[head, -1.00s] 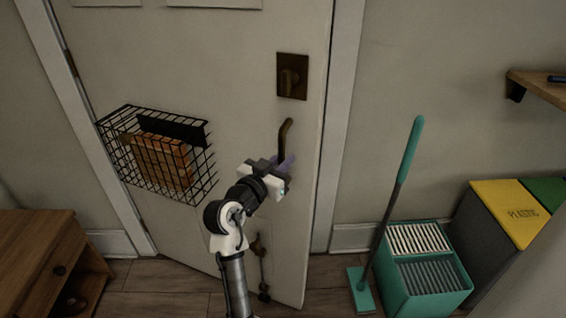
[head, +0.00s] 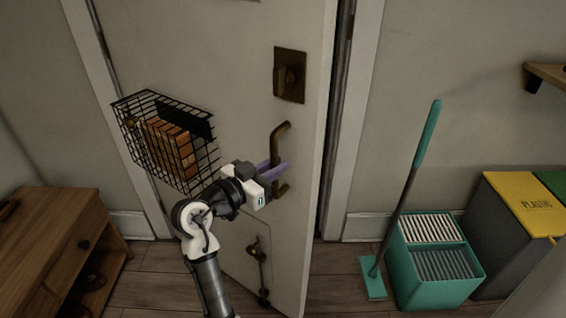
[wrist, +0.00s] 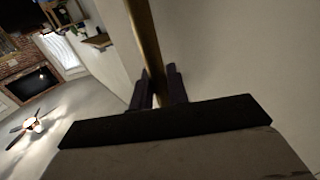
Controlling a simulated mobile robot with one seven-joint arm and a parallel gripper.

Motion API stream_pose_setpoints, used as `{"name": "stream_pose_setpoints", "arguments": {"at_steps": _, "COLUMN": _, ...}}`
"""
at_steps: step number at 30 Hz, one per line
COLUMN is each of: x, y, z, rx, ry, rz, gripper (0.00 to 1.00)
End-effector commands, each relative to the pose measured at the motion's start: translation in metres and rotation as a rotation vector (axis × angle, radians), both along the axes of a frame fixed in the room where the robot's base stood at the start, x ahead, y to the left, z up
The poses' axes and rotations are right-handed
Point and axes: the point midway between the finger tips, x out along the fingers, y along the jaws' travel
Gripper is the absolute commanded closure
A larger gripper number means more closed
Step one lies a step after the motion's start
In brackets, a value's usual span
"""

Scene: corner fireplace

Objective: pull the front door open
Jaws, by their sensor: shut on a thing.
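The front door (head: 229,50) is pale and stands partly open, with a dark gap between its right edge and the frame. Its brass pull handle (head: 280,138) is on the right part of the door. My gripper (head: 277,172) is shut on the handle, its purple fingers around the bar's middle to lower part. In the wrist view the handle (wrist: 146,40) runs down between the two dark fingers of my gripper (wrist: 159,88). A brass lock plate (head: 290,75) sits above the handle, and a brass bolt (head: 258,262) sits low on the door.
A wire basket (head: 148,104) with brown contents hangs on the door. A wooden cabinet (head: 62,235) stands at left. A teal mop (head: 425,140), teal bucket (head: 402,275) and yellow-lidded plastic bin (head: 520,200) stand at right. Some wooden floor (head: 150,275) is clear.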

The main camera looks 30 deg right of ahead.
Motion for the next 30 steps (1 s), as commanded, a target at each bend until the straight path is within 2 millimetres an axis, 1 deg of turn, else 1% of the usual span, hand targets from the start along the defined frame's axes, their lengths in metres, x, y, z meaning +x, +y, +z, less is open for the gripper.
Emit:
{"name": "stream_pose_setpoints", "arguments": {"at_steps": 1, "x": -0.002, "y": 0.007, "z": -0.001, "rx": -0.001, "ry": -0.001, "rz": -0.008, "gripper": 1.0}}
{"name": "stream_pose_setpoints", "arguments": {"at_steps": 5, "x": -0.008, "y": 0.025, "z": -0.001, "rx": 0.0, "ry": -0.001, "rz": -0.038, "gripper": 1.0}}
{"name": "stream_pose_setpoints", "arguments": {"at_steps": 12, "x": -0.02, "y": 0.063, "z": -0.001, "rx": 0.0, "ry": -0.001, "rz": -0.034, "gripper": 1.0}}
{"name": "stream_pose_setpoints", "arguments": {"at_steps": 18, "x": -0.027, "y": 0.09, "z": -0.001, "rx": 0.0, "ry": -0.001, "rz": -0.035, "gripper": 1.0}}
{"name": "stream_pose_setpoints", "arguments": {"at_steps": 24, "x": -0.032, "y": 0.106, "z": 0.0, "rx": 0.0, "ry": -0.001, "rz": -0.037, "gripper": 1.0}}
{"name": "stream_pose_setpoints", "arguments": {"at_steps": 30, "x": -0.032, "y": 0.11, "z": 0.0, "rx": 0.0, "ry": 0.0, "rz": -0.037, "gripper": 1.0}}
